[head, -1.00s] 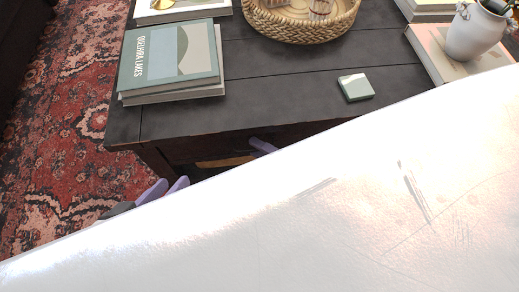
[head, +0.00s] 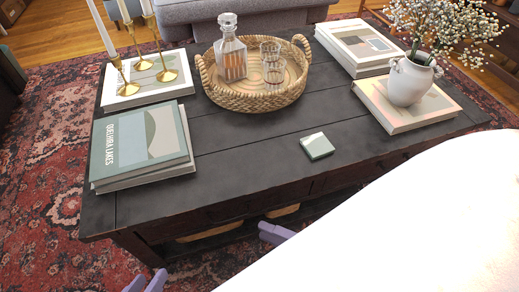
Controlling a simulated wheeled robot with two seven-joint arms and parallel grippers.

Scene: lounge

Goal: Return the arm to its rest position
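My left gripper (head: 146,283) shows at the bottom edge of the head view, in front of the table's near left corner. Its two purple fingertips are apart with nothing seen between them; the rest is cut off by the frame. My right gripper (head: 275,233) shows only as a bit of purple at the table's front side, low by the lower shelf. A large white part of my own body hides the rest of it, so its opening cannot be told.
The dark table (head: 250,165) holds a green book stack (head: 140,145), candlesticks on a book, a wicker tray (head: 255,100) with decanter and glasses, a small green-white box (head: 317,146), and a white vase (head: 410,82) on books. Patterned rug (head: 45,160) lies left.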

